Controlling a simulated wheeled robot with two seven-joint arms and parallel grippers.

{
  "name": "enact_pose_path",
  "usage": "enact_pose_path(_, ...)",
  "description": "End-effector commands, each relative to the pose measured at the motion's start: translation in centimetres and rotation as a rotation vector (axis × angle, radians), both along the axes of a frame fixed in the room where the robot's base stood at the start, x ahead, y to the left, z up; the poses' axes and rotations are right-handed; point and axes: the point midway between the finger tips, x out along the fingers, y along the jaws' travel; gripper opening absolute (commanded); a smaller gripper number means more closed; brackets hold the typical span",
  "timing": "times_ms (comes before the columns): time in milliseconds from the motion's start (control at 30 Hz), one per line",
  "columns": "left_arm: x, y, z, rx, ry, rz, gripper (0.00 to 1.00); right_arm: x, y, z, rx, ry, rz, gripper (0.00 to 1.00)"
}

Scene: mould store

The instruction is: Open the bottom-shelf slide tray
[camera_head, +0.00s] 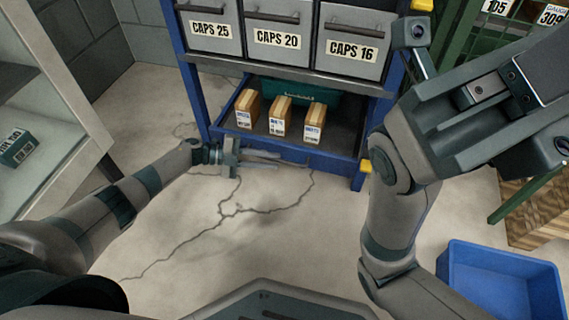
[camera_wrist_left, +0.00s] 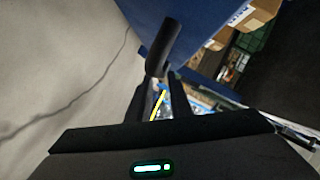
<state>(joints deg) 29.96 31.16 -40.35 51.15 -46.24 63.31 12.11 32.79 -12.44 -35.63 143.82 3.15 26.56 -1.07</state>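The bottom-shelf slide tray (camera_head: 335,167) is blue, low in the blue rack, with three tan labelled boxes (camera_head: 281,115) and a green bin (camera_head: 297,100) on it. Its blue front also shows in the left wrist view (camera_wrist_left: 210,18). My left gripper (camera_head: 278,160) is at the tray's front, its two thin fingers pointing right. In the left wrist view a dark round bar (camera_wrist_left: 163,45), seemingly the tray's handle, meets the fingertips (camera_wrist_left: 161,78). A narrow gap shows between the fingers; whether they clamp the bar is unclear. My right arm's end (camera_head: 470,110) is raised at right, its finger opening unclear.
Grey drawers marked CAPS 25, 20 and 16 (camera_head: 277,38) sit above the tray. A blue bin (camera_head: 500,285) stands on the floor at lower right. A pale shelf unit (camera_head: 60,130) is at left. The cracked floor before the rack is clear (camera_head: 260,225).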

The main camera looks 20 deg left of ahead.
Motion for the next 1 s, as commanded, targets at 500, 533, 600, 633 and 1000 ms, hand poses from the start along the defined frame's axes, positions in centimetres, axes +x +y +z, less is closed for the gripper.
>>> enact_pose_path(500, 1.5, -4.7, -1.1, 0.0, 0.0, 0.001, 0.18, -0.2, 0.0, -0.6, -0.006, -0.014, -0.006, 0.0)
enact_pose_path(533, 1.5, -4.7, -1.0, 0.0, 0.0, 0.001, 0.18, -0.2, -0.1, -0.6, -0.005, -0.014, -0.005, 0.0)
enact_pose_path(600, 1.5, -4.7, -1.0, 0.001, 0.0, 0.001, 0.18, -0.2, -0.1, -0.6, -0.004, -0.013, -0.005, 0.0)
enact_pose_path(633, 1.5, -4.7, -1.0, 0.001, 0.0, 0.001, 0.18, -0.2, -0.1, -0.6, -0.003, -0.014, -0.005, 0.0)
enact_pose_path(1000, 1.5, -4.7, -1.1, 0.001, 0.0, 0.001, 0.0, -0.3, 0.0, -0.6, -0.002, -0.016, 0.001, 0.0)
